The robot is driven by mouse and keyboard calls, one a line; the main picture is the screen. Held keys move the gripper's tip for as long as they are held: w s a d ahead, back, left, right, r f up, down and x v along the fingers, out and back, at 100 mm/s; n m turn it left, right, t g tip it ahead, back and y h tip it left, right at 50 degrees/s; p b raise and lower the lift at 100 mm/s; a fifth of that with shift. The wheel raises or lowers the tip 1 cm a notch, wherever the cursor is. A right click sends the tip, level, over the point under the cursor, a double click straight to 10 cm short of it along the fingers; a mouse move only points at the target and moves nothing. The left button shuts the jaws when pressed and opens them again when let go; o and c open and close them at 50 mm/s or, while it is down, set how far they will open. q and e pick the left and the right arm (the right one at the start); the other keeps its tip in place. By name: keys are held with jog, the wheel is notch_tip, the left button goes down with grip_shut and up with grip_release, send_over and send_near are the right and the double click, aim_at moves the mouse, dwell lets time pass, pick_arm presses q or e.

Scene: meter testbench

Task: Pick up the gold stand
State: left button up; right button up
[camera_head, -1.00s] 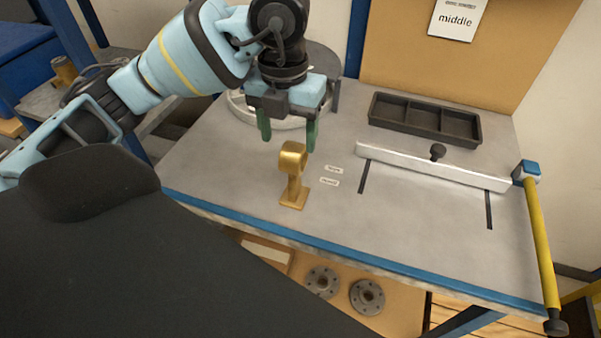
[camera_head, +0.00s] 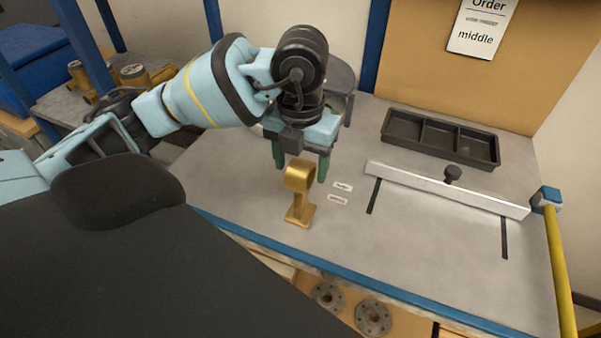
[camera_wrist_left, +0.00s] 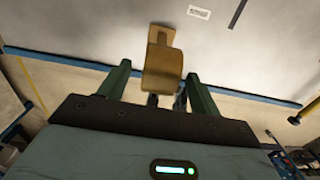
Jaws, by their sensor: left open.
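The gold stand (camera_head: 300,192) stands upright on the grey table, with a ring-shaped top, a narrow stem and a flat square base. My left gripper (camera_head: 302,170) is open, its green fingers pointing down just behind the stand's ring in the head view. In the left wrist view the stand (camera_wrist_left: 162,65) shows between the two green fingers of my left gripper (camera_wrist_left: 157,88), its ring close to the palm. I cannot tell whether any finger touches it. My right gripper is not in view.
A black three-part tray (camera_head: 440,140) lies at the back right. A white metal rail (camera_head: 450,190) with a black knob crosses the table. A yellow post (camera_head: 560,265) stands at the right edge.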

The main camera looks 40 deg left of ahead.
pick_arm(q)
jog(key=shift+f, duration=1.4)
jog(key=shift+c, duration=0.3)
jog(key=shift+r, duration=0.1)
grip_shut()
